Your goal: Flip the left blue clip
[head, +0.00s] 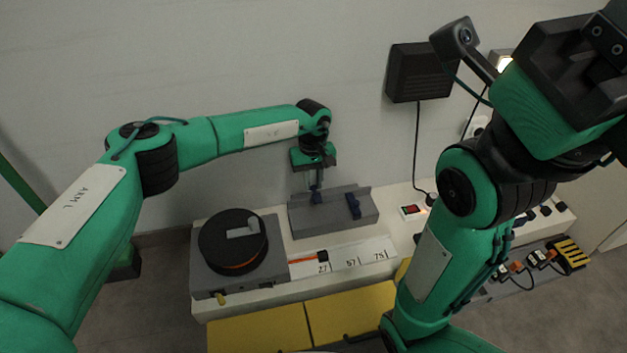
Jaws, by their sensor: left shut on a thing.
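The right blue clip (353,206) stands free and leans slightly. My left arm reaches in from the left, with the gripper pointing down. My right arm is raised at the right of the head view, and its gripper (590,60) is seen close up without clear fingertips.
A grey box with a round black dial (232,242) stands left of the block. A printed scale with an orange pointer (308,257) lies in front. A small red-lit switch (411,211) is to the right. Yellow panels (350,310) line the front. A black wall box (418,72) hangs behind.

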